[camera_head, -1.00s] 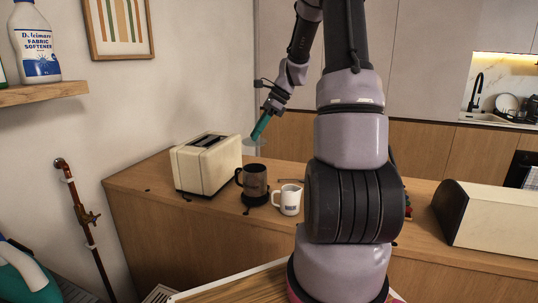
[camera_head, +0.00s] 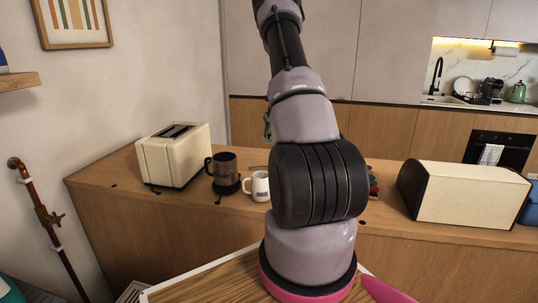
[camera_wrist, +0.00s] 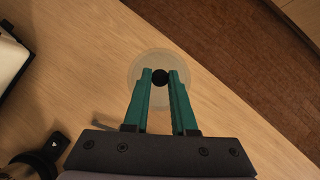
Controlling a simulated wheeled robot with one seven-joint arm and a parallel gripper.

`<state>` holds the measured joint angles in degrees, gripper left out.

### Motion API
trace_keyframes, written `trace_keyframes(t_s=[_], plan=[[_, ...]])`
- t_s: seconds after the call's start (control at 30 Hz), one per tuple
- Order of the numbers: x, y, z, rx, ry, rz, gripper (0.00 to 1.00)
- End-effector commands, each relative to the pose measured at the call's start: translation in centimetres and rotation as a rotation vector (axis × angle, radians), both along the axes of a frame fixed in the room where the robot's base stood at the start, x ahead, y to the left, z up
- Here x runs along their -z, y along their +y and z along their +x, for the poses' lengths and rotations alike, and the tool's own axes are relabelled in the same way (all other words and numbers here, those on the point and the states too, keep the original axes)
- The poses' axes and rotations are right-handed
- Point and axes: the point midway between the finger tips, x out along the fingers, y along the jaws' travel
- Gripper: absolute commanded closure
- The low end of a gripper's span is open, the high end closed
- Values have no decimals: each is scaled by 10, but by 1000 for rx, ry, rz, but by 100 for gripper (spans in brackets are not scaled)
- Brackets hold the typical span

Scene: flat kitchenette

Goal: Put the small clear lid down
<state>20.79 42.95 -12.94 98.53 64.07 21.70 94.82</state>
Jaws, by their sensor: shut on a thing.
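The small clear lid (camera_wrist: 160,58) shows in the wrist view as a pale see-through disc with a black knob (camera_wrist: 160,78) at its middle. My gripper (camera_wrist: 160,77) has its two teal fingers shut on that knob. The lid is over the wooden counter top (camera_wrist: 85,50); I cannot tell whether it touches the wood. In the head view my arm hides the lid and most of my gripper; only a bit of teal shows at the arm's left edge.
A cream box (camera_head: 465,192) with a dark end stands at the right. The counter edge runs diagonally in the wrist view.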

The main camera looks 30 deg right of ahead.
Motion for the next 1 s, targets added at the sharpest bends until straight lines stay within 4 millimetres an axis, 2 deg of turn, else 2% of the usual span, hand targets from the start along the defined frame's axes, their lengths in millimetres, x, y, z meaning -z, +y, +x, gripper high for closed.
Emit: trace_keyframes(t_s=[0.03,0.1,0.27,0.5,0.93,0.97,1.0], plan=[[12,-1,-2,4,3,3,100],[23,-1,-1,3,2,4,100],[38,0,-1,-1,1,2,100],[72,-1,-1,0,1,4,100],[82,0,-1,-3,1,1,100],[82,1,0,-4,1,0,68],[81,1,0,-4,1,0,52]])
